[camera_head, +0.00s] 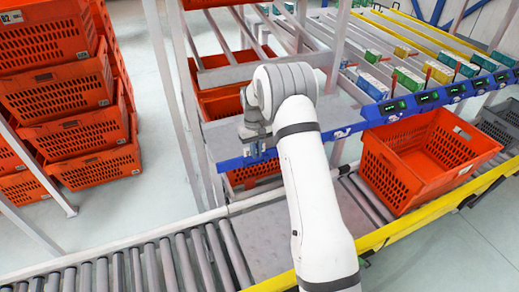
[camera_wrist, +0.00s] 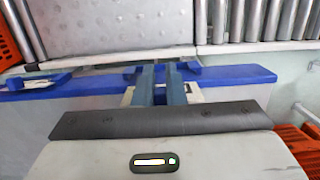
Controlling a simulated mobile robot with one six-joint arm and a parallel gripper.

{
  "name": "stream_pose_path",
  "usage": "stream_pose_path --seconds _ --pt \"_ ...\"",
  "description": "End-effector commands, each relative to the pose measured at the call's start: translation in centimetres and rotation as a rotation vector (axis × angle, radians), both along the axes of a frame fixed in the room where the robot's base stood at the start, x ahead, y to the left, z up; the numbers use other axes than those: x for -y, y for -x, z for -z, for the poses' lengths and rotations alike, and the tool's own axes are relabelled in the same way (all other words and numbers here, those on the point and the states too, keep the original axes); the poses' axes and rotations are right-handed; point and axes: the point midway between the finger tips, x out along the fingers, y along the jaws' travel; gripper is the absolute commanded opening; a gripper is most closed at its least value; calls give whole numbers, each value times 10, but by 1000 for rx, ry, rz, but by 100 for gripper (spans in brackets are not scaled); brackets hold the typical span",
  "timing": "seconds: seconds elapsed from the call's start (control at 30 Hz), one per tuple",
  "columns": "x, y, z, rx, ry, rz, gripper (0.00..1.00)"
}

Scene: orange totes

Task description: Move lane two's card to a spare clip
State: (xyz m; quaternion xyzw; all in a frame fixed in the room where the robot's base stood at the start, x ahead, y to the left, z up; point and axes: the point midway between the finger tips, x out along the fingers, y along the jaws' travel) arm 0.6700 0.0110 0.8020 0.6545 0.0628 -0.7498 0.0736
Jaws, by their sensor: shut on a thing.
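My gripper shows in the wrist view (camera_wrist: 160,75) as two blue-grey fingers close together over a blue rail (camera_wrist: 235,83). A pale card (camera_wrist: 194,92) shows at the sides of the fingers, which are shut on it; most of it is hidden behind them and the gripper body. Blue clip parts stand on the rail right by the fingertips. I cannot tell whether the card sits in a clip. In the head view my gripper is at the left part of the blue rail (camera_head: 232,164), largely hidden by my arm.
Another pale piece (camera_wrist: 38,84) lies at a blue holder on the left in the wrist view. An empty orange tote (camera_head: 425,160) stands on the right of the roller conveyor (camera_head: 130,265). Small displays (camera_head: 392,107) line the rail. Stacked orange totes (camera_head: 55,90) stand at left.

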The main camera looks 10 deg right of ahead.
Motion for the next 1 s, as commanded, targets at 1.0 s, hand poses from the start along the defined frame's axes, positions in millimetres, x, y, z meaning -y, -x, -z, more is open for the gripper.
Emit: stream_pose_path --seconds 1.0 --pt "1 9 10 -11 0 0 0"
